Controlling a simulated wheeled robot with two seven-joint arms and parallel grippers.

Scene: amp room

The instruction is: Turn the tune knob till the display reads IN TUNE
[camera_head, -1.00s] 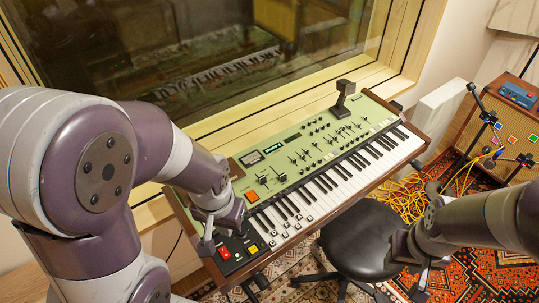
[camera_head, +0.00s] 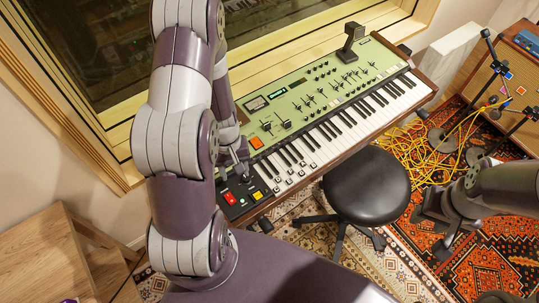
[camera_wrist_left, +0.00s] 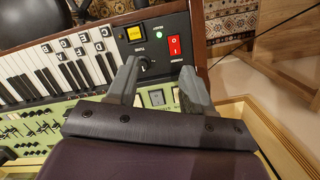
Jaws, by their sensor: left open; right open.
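A black tune knob (camera_wrist_left: 146,65) with a pointer sits on the synthesizer's black end panel (camera_wrist_left: 152,38). In the left wrist view it lies between the two fingers of my left gripper (camera_wrist_left: 161,68), closer to the picture-left finger. I cannot tell whether a finger touches it. The gripper is open; in the head view it (camera_head: 240,174) is over the black panel, and the knob is not clearly seen there. A small dark display (camera_head: 278,93) sits on the green panel; its text is unreadable. My right gripper (camera_head: 440,238) is open, right of the stool.
On the black panel are a red rocker switch (camera_wrist_left: 174,46), a yellow button (camera_wrist_left: 134,33) and a lit green lamp. A black stool (camera_head: 367,185) stands before the keyboard (camera_head: 340,125). Yellow cables (camera_head: 415,150) and stands are at right, a wooden bench (camera_head: 55,255) at lower left.

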